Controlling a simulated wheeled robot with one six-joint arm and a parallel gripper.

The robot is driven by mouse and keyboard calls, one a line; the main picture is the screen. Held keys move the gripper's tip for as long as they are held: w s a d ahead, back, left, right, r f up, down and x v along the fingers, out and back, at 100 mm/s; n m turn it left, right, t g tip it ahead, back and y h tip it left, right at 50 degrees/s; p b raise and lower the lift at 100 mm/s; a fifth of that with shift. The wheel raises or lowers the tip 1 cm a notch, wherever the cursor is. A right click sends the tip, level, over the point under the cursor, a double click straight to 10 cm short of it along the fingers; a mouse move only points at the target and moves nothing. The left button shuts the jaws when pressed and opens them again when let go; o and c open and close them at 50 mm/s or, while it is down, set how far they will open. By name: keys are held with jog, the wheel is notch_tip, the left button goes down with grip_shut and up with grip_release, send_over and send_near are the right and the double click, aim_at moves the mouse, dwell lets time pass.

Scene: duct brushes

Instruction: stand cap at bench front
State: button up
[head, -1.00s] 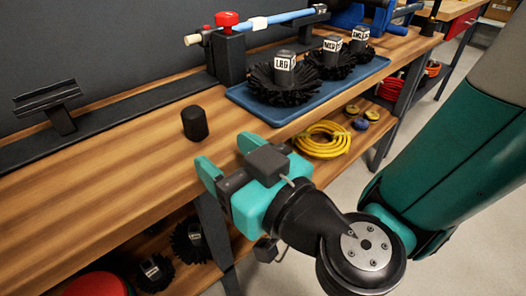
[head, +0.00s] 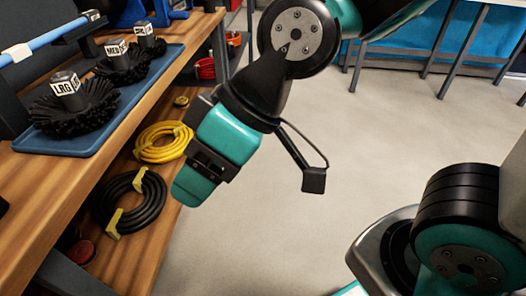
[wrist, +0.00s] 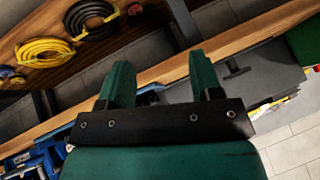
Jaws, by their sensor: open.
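The black cap is mostly out of frame. A dark sliver on the bench top at the left edge of the head view (head: 3,206) may be it, but too little shows to tell. The wooden bench (head: 60,225) fills the left of the head view. My gripper (head: 190,192) hangs to the right of the bench edge, in front of the lower shelf. In the wrist view its two green fingers (wrist: 161,80) are spread apart with nothing between them.
The blue tray (head: 85,145) holds brushes marked LRG (head: 68,100), MED (head: 120,62) and a smaller one. A yellow coil (head: 163,142) and a black coil (head: 130,203) lie on the lower shelf. Open floor (head: 290,215) is to the right.

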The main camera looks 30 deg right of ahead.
jog(key=s+d+m+g+h, duration=0.1)
jog(key=s+d+m+h, duration=0.1)
jog(key=d, duration=0.7)
jog(key=shift+s+d+m+h, duration=0.25)
jog(key=shift+s+m+h, duration=0.05)
jog(key=shift+m+h, duration=0.45)
